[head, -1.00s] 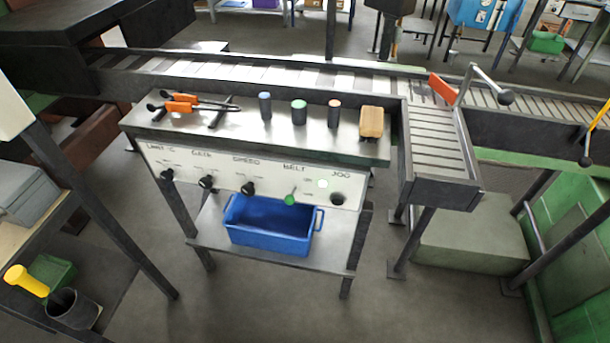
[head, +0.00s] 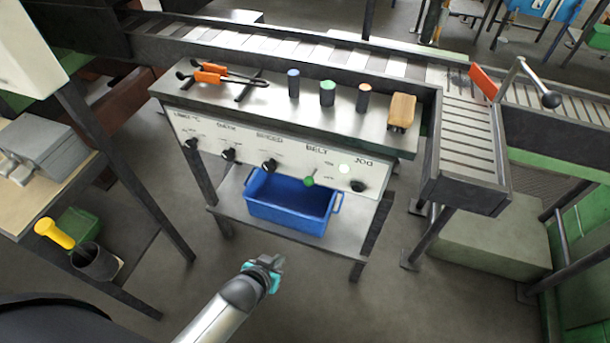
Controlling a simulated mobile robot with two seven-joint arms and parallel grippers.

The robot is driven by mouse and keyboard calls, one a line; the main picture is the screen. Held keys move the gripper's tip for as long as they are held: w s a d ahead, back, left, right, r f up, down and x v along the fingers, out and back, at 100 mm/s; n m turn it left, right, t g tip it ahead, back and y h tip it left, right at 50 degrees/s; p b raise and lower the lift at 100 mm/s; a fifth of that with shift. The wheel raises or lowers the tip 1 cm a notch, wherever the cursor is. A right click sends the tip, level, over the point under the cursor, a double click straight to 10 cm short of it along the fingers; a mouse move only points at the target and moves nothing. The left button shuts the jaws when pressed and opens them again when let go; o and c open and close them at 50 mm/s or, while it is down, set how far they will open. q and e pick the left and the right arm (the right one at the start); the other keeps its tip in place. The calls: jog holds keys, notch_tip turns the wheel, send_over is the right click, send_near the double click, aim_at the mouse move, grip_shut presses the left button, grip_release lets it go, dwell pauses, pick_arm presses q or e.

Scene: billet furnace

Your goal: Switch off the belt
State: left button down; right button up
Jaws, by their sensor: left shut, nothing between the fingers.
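The control panel (head: 215,144) is the white front of a steel bench. Its belt switch (head: 309,181) is a lever with a green knob under the label BELT, pointing down and slightly left. A pale green lamp (head: 344,168) beside it looks lit. Black knobs are to its left, and a round dark jog button (head: 357,186) is to its right. My left gripper (head: 277,263) is shut and empty, low in front of the bench, below and left of the belt switch and well apart from it. My right gripper is not in view.
A blue bin (head: 290,204) sits on the bench's lower shelf. A roller conveyor (head: 466,140) runs behind and right. The floor in front is clear.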

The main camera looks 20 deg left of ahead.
pick_arm(q)
jog(key=w+r+t, duration=0.2)
jog(key=w+r, duration=0.2)
jog(key=r, duration=0.6)
jog(key=w+r+n+t, duration=0.1)
jog(key=w+r+t, duration=0.2)
jog(key=r, duration=0.8)
jog(key=shift+w+d, duration=0.35)
jog(key=shift+w, duration=0.4)
jog(key=b, duration=0.2)
send_over(312, 177)
jog(key=s+a, duration=0.1)
jog(key=s, duration=0.1)
jog(key=f, duration=0.4)
jog(key=shift+a, duration=0.2)
jog(key=f, duration=0.2)
jog(key=s+f, duration=0.1)
jog(key=f, duration=0.1)
jog(key=shift+d+b, duration=0.2)
jog(key=shift+b, duration=0.2)
